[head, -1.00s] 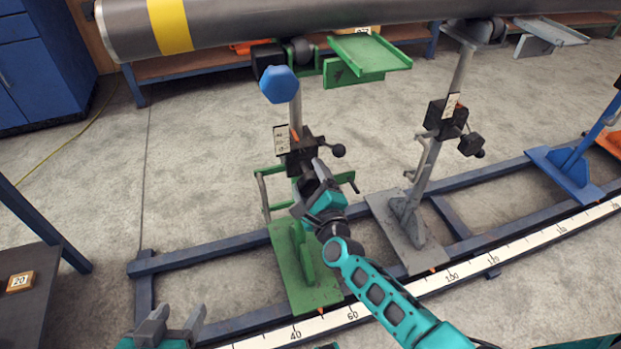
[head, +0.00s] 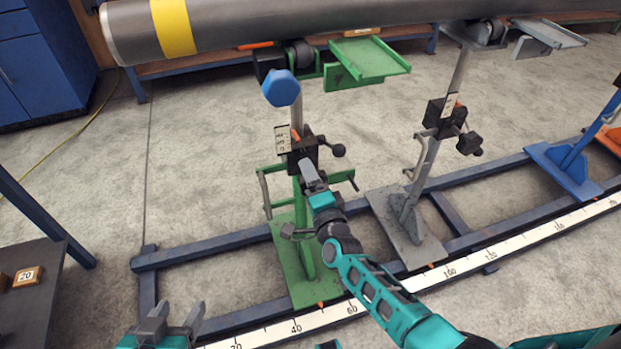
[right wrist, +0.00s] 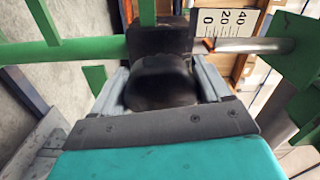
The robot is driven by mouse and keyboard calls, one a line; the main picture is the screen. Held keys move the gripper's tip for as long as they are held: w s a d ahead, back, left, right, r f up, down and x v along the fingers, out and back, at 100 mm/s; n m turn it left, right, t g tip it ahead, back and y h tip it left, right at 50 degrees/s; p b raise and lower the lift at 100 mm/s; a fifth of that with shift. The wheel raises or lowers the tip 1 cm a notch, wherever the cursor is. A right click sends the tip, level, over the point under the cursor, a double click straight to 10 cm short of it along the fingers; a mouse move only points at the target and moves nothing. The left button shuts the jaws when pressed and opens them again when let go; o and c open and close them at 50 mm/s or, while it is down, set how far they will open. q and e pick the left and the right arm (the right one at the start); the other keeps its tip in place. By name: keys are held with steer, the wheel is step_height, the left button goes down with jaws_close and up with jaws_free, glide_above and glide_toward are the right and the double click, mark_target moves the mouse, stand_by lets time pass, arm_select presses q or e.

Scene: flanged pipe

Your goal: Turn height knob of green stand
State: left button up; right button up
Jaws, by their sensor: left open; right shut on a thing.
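The green stand (head: 305,268) stands on the blue rail frame, its post tilted in the head view. A black block (head: 302,150) with a white scale plate (head: 283,138) sits on its post. My right gripper (head: 311,178) is at this block, shut on a dark rounded knob (right wrist: 163,82), which shows between its two fingers in the right wrist view. In the head view the gripper hides the knob. The scale also shows in the right wrist view (right wrist: 227,22). My left gripper (head: 177,314) is open and empty at the lower left, apart from the stand.
A blue hexagonal knob (head: 281,88) and a small black lever (head: 338,150) stick out near my right gripper. A grey pipe (head: 300,22) lies across the top. A grey stand (head: 410,215) stands close on the right.

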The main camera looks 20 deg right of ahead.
steer(key=shift+n, duration=0.3)
steer(key=o, duration=1)
steer(key=shift+s, duration=0.15)
steer(key=shift+s, duration=0.35)
steer(key=s+p, duration=0.3)
steer(key=s, duration=0.9)
steer(key=shift+d, duration=0.2)
